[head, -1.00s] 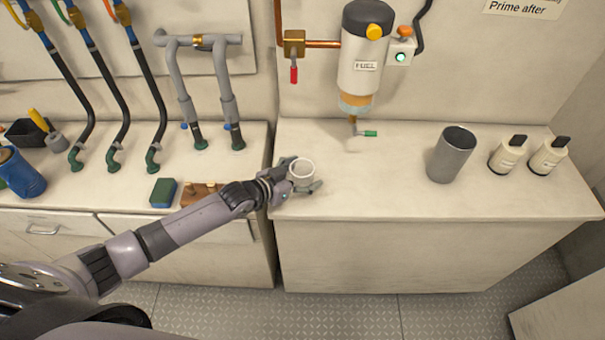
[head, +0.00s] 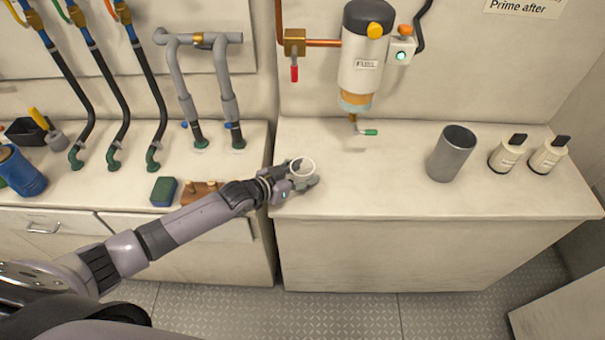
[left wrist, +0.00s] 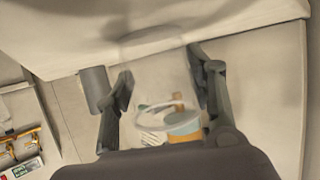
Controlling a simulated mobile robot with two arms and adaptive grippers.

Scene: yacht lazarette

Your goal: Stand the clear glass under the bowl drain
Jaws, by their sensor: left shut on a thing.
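The clear glass (head: 303,167) shows as a pale round rim at the left front of the right-hand counter. My left gripper (head: 302,184) is shut around it from the front left. In the left wrist view the see-through glass (left wrist: 158,75) sits between the two fingers of my left gripper (left wrist: 163,88). I cannot tell whether its base touches the counter. The fuel filter's amber bowl (head: 355,101) hangs on the wall, with its drain (head: 353,120) and green lever (head: 369,132) below. The glass is left and front of the drain. My right gripper is not in view.
The right-hand counter (head: 400,200) is clear below the drain. A grey cup (head: 452,155) and two bottles (head: 507,155) stand to the right. On the left counter lie a green sponge block (head: 163,192) and a brown wooden piece (head: 198,192). A gap separates the counters.

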